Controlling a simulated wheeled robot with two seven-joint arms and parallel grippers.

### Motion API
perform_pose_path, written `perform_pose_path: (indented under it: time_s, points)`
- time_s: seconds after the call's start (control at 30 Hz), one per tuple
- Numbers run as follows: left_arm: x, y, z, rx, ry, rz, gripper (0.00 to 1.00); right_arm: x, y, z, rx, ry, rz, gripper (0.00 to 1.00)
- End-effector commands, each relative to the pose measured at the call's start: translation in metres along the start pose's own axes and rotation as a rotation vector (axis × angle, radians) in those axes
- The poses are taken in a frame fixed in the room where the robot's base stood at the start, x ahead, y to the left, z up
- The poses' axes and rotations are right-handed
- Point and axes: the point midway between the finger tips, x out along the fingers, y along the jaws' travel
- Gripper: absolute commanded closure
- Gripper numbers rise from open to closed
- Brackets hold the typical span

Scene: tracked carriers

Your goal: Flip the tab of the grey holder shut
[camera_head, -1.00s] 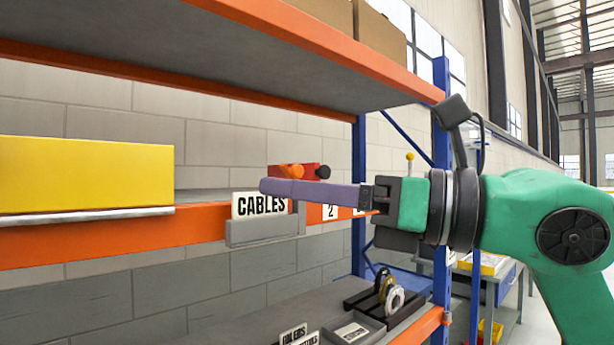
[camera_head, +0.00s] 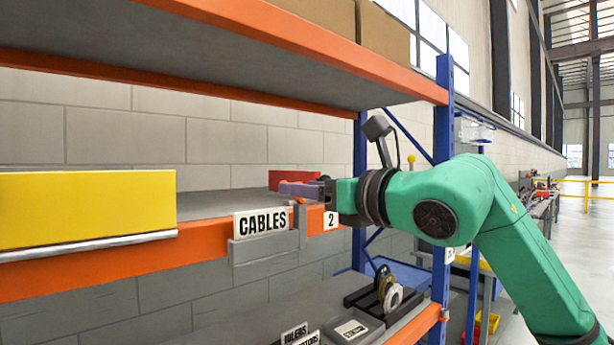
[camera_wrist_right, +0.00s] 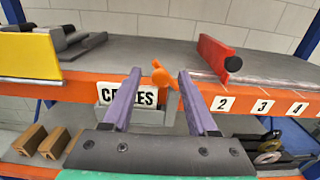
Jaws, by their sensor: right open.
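The grey holder (camera_head: 265,250) is fixed to the front of the orange shelf beam and carries a CABLES card (camera_head: 262,223). In the right wrist view the holder (camera_wrist_right: 154,117) is partly hidden behind my fingers. An orange tab-like piece (camera_wrist_right: 160,76) sticks up at the holder's right end, between my fingertips in that view; contact cannot be told. My right gripper (camera_head: 287,188) is open, with purple fingers pointing left just above the holder's right end. It also shows in the right wrist view (camera_wrist_right: 160,82). My left gripper is not in view.
A red block (camera_head: 294,178) lies behind my right gripper, with a black knob in the wrist view. The orange upper shelf beam (camera_head: 300,45) runs overhead. A blue upright (camera_head: 443,130) stands at right.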

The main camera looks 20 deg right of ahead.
Motion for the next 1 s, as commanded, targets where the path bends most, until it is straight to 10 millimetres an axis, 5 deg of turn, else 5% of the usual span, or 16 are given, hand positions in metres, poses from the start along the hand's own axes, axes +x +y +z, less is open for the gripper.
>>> perform_pose_path:
  time_s: [0.2,0.37,1.0]
  points:
    - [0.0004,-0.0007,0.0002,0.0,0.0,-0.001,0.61,0.0011,0.0,-0.0011,0.0,0.0,0.0,0.41]
    - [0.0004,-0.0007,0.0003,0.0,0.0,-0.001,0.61,0.0009,0.0,-0.001,0.0,0.0,0.0,0.98]
    - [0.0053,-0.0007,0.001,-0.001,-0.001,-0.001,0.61,0.0007,0.0044,-0.0061,-0.163,-0.001,0.0,1.0]
